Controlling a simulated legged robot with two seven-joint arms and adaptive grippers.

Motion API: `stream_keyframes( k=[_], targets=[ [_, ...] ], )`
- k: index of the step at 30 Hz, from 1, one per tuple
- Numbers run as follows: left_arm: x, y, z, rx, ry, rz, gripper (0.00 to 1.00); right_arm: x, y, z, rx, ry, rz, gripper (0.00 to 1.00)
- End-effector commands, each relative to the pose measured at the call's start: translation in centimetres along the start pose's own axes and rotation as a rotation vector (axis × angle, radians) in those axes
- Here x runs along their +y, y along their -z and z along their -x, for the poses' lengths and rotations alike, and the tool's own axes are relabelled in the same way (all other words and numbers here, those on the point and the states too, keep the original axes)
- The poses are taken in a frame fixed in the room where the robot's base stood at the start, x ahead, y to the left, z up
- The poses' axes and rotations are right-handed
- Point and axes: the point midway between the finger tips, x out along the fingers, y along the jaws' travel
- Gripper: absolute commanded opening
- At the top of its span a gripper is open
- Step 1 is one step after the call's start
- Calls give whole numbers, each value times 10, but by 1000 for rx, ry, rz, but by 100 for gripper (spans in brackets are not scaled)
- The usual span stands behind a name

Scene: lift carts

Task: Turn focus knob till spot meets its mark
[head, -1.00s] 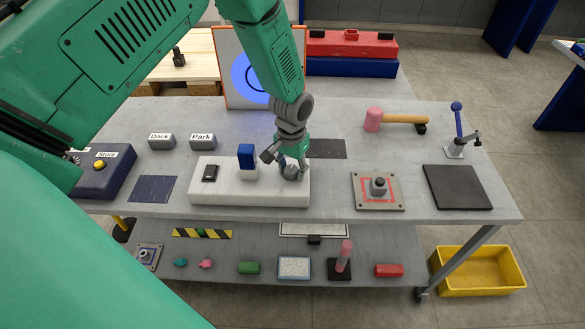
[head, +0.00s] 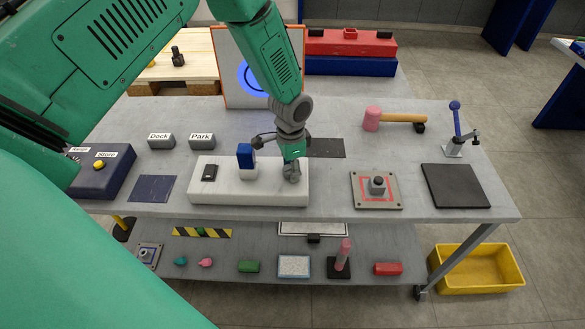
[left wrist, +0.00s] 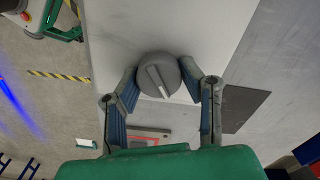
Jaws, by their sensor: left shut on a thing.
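The grey focus knob (left wrist: 158,76) with a pale raised bar shows in the left wrist view, between the two blue-padded fingers of my left gripper (left wrist: 159,82). The gripper is shut on the knob. In the head view, my left gripper (head: 291,170) is at the right end of the white block (head: 250,190) and hides most of the knob. The white screen with an orange frame (head: 229,55) stands behind the table, partly covered by my left arm. It bears a blue spot (head: 244,78) and a dark ring mark; the right side is hidden. My right gripper is out of view.
A blue lens-like piece (head: 246,156) and a black switch (head: 209,173) sit on the white block. Dock and Park blocks (head: 201,142) stand behind it. A mallet (head: 395,118), a plate with a peg (head: 377,188) and a black pad (head: 455,186) lie to the right.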

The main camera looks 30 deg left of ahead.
Motion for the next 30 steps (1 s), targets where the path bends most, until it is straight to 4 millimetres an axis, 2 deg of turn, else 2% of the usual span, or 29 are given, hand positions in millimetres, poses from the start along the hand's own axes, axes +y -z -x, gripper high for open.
stream_keyframes(
  k=[15, 16, 17, 18, 26, 30],
  targets=[
    [-3, -2, 2, -4, 4, -18, 6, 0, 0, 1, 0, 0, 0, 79],
    [-3, -2, 2, -4, 4, -18, 38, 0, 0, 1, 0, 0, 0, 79],
    [-3, -2, 2, -4, 4, -18, 48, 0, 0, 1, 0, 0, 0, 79],
    [-3, -2, 2, -4, 4, -18, 55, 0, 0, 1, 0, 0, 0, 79],
    [-2, 0, 0, -3, 2, -19, 55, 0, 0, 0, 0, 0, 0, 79],
    [-2, 1, 7, -1, 2, -19, 55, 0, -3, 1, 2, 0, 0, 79]
  ],
)
